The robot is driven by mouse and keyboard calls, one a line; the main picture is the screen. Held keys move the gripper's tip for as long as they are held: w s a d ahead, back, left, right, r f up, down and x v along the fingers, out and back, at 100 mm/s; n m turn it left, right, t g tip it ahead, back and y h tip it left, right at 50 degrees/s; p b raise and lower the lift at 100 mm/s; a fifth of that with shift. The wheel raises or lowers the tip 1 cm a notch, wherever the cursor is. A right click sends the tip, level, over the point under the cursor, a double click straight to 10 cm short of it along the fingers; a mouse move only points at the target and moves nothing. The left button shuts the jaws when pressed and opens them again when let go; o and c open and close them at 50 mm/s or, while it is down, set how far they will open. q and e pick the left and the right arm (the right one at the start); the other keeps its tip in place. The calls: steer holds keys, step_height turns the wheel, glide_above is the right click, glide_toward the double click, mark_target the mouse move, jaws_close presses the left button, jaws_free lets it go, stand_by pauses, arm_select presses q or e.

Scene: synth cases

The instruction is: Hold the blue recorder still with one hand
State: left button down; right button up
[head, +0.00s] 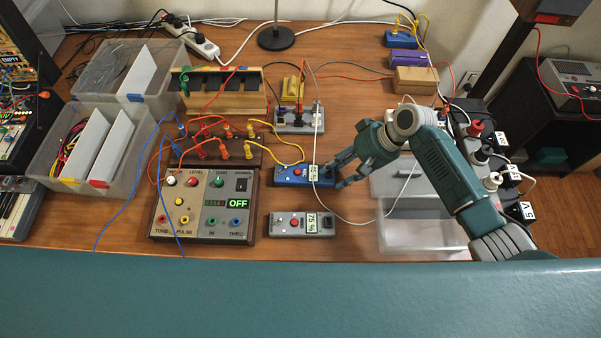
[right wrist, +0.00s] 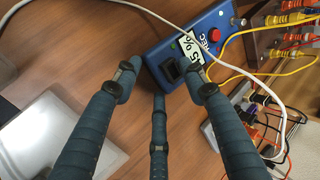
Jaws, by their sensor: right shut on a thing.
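The blue recorder (head: 292,175) lies flat on the wooden table in the middle of the head view. It has a red button and a white percent label, whose digits I cannot read surely. My right gripper (head: 335,175) is shut on its right end. In the right wrist view the fingers (right wrist: 162,76) reach the near end of the blue recorder (right wrist: 207,25), which bears the letters REC. The exact finger contact is partly hidden. My left gripper is not in view.
A grey recorder (head: 287,223) marked 75 % lies just in front. A control panel (head: 187,224) with cables stands to the left. A white cable (head: 317,130) runs close past the blue recorder. Clear bins (head: 420,246) stand to the right.

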steer(key=o, duration=1.4)
steer(key=shift+f, duration=0.2)
steer(key=shift+r, duration=0.1)
steer(key=shift+d+r, duration=0.15)
steer(key=shift+r, duration=0.1)
steer(key=v, duration=1.1)
steer(key=shift+r, duration=0.15)
